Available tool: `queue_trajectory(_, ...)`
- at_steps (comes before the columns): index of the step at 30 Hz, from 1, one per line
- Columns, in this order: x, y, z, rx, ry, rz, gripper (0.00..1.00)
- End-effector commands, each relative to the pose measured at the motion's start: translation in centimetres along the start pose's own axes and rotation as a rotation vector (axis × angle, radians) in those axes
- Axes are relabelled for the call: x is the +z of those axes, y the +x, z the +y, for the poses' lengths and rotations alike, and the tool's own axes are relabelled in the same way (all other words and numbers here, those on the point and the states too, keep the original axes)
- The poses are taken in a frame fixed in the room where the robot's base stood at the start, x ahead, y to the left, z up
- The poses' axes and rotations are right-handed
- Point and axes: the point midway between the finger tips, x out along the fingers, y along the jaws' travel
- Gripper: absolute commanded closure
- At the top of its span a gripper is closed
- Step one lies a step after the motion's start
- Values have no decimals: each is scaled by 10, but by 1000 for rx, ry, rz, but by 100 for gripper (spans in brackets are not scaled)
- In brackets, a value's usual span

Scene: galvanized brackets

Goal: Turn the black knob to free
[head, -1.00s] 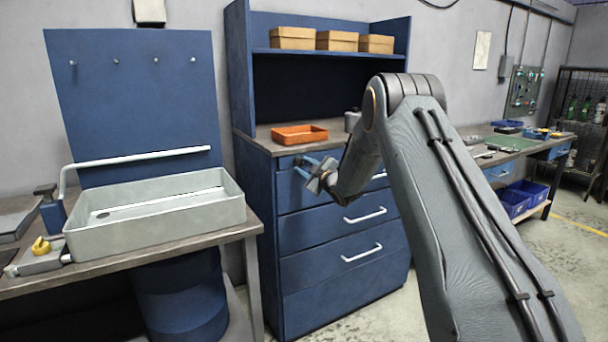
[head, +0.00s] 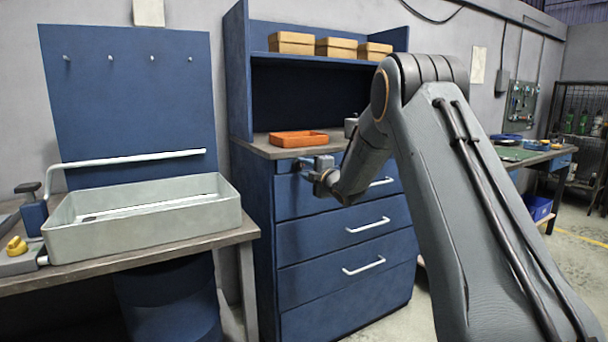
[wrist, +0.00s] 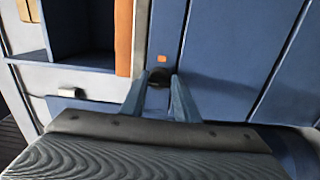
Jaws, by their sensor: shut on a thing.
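The black knob (wrist: 158,76) shows small and dark in the wrist view, on a blue panel just below a small orange mark (wrist: 161,58). My gripper (wrist: 159,83) has a finger on either side of the knob, and it is shut on it. The fingers partly cover the knob, so its pointer and turn angle cannot be read. In the head view my gripper (head: 308,166) is at the upper left front of the blue drawer cabinet (head: 300,250). The knob is hidden there.
An orange tray (head: 298,139) sits on the cabinet top above my gripper. White drawer handles (head: 364,265) stick out below and beside it. A grey sink basin (head: 145,223) on a bench stands to the left, with open space in front of the cabinet.

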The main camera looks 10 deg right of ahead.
Motion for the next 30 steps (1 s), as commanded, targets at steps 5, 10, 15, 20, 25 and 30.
queue_trajectory(5, -1, 0, -2, -3, -30, 2, 94)
queue_trajectory(10, -1, 0, -1, -3, -37, 2, 94)
queue_trajectory(15, -1, 0, -1, -3, -37, 1, 94)
queue_trajectory(20, -1, 0, -1, -3, -36, 1, 60)
queue_trajectory(25, -1, 0, -1, -2, -36, 1, 53)
queue_trajectory(30, 0, -1, 0, -1, -35, 0, 53)
